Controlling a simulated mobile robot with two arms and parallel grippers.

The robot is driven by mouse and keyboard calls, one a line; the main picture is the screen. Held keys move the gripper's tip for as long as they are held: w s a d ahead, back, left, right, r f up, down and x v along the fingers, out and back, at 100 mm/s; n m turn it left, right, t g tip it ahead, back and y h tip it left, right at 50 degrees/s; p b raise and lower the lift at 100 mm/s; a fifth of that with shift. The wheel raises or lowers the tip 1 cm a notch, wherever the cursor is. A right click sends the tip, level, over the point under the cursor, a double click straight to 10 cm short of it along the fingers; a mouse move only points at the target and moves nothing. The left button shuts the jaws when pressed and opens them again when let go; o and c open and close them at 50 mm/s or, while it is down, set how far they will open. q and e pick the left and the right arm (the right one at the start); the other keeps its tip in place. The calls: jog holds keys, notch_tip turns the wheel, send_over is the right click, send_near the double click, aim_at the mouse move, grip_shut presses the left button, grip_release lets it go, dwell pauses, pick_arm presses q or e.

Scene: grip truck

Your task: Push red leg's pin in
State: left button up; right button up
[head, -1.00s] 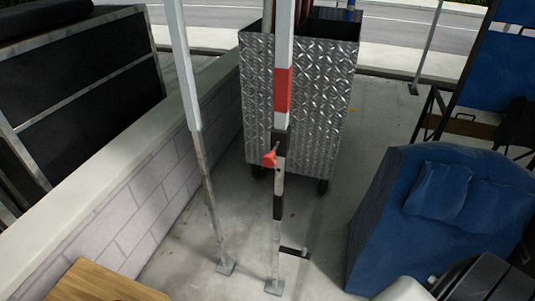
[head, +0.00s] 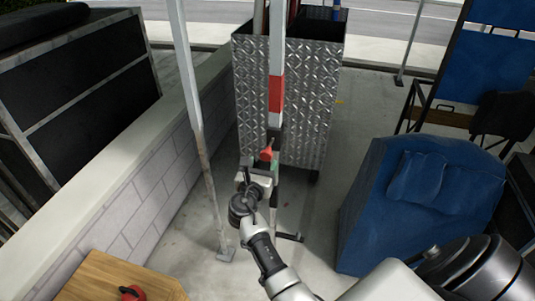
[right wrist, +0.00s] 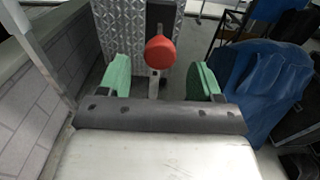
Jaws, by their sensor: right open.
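The red leg (head: 276,95) is an upright pole with a red band, standing in the middle of the head view. Its pin has a red knob (head: 266,154) on the near side of the pole, below the band. The knob also shows in the right wrist view (right wrist: 160,50), between and beyond the fingers. My right gripper (head: 260,167) is just below the knob, in front of the leg. Its green fingers (right wrist: 161,78) are open, one on each side of the pole, with nothing held. The gripper and arm hide part of the lower leg. My left gripper is not in view.
A plain grey leg (head: 198,130) stands left of the red leg. A diamond-plate cart (head: 312,100) is behind. A low block wall (head: 150,180) runs along the left. A blue covered object (head: 405,210) stands at right. A wooden surface (head: 95,280) is at the lower left.

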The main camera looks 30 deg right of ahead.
jog(key=b, duration=0.2)
send_near(273, 138)
jog(key=x, duration=0.2)
jog(key=shift+w+d+f, duration=0.25)
jog(key=shift+d+f, duration=0.05)
jog(key=shift+w+d+r, duration=0.1)
jog(key=shift+w+d, duration=0.2)
jog(key=shift+d, duration=0.05)
jog(key=shift+c, duration=0.2)
grip_shut()
jog(key=b+x, duration=0.1)
jog(key=x, duration=0.3)
jog(key=shift+w+d, duration=0.25)
jog(key=shift+d, duration=0.05)
jog(key=shift+r, duration=0.1)
